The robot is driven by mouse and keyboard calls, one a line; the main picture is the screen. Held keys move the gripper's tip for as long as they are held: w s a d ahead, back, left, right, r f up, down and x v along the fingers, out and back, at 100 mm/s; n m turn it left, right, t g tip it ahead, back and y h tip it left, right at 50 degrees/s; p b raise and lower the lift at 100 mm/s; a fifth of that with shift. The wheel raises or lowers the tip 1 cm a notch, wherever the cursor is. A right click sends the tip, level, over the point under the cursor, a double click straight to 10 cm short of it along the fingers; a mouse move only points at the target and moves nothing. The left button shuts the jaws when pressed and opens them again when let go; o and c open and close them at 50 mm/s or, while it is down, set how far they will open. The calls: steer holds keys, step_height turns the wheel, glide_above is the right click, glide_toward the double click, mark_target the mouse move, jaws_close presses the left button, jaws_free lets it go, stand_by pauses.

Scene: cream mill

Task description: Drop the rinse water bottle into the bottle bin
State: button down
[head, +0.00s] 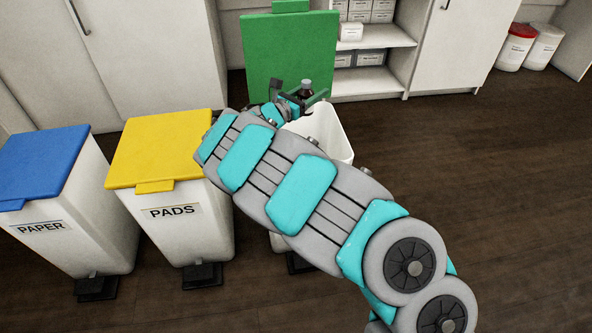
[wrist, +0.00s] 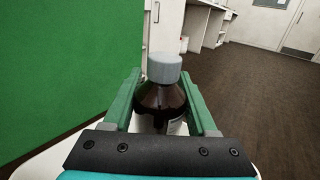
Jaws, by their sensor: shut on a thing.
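The rinse water bottle (wrist: 161,101) is dark brown with a grey cap and a pale label partly seen in the wrist view. It also shows small in the head view (head: 305,91). My gripper (wrist: 166,103) has its green fingers on both sides of the bottle and is shut on it; the bottle looks upright. The bottle bin (head: 333,128) is white with its green lid (head: 290,52) standing open behind it. The gripper and bottle are at the bin's opening, near the raised lid. My arm hides most of the bin's front and any label.
A bin with a yellow lid (head: 160,145) marked PADS and one with a blue lid (head: 45,160) marked PAPER stand closed at the left. White cabinets (head: 150,50) and shelves with boxes (head: 365,58) line the back. The dark floor (head: 480,170) at right is clear.

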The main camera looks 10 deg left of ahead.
step_height(320, 180, down, 5)
steer(key=b, duration=0.3)
steer(key=shift+c, duration=0.6)
jaws_free()
steer(key=v, duration=0.7)
steer(key=shift+s+a, duration=0.25)
steer(key=shift+s, duration=0.1)
